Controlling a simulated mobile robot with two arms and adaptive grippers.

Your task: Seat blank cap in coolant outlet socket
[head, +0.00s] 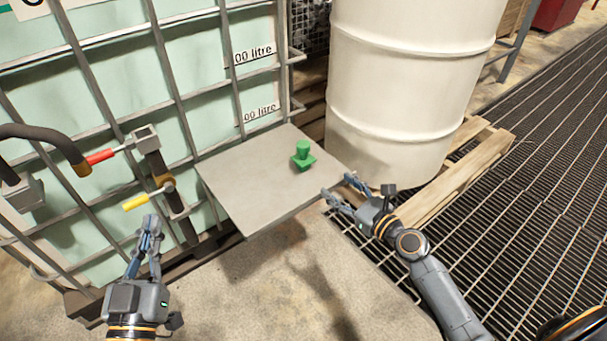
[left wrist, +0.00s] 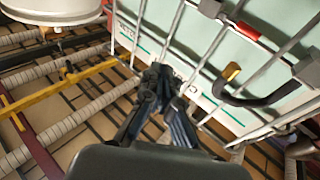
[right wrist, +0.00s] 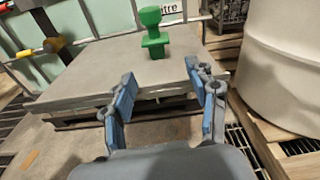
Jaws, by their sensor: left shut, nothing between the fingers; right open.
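A green cap (head: 302,155) with a round knob and a wider base stands upright on a grey plate (head: 240,180). The cap (right wrist: 153,35) also shows in the right wrist view, beyond my fingers. My right gripper (head: 337,186) is open and empty near the plate's right front edge, apart from the cap. My left gripper (head: 150,222) is shut and empty, below the yellow handle and left of the plate. A square grey fitting (head: 145,133) stands by the red handle. I cannot tell whether it is the coolant outlet socket.
A caged tank (head: 110,90) stands behind the plate. Red (head: 100,157) and yellow (head: 135,202) handles and a black hose (head: 40,132) stick out at left. A cream drum (head: 410,80) on a wooden pallet (head: 455,180) stands at right. The plate around the cap is clear.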

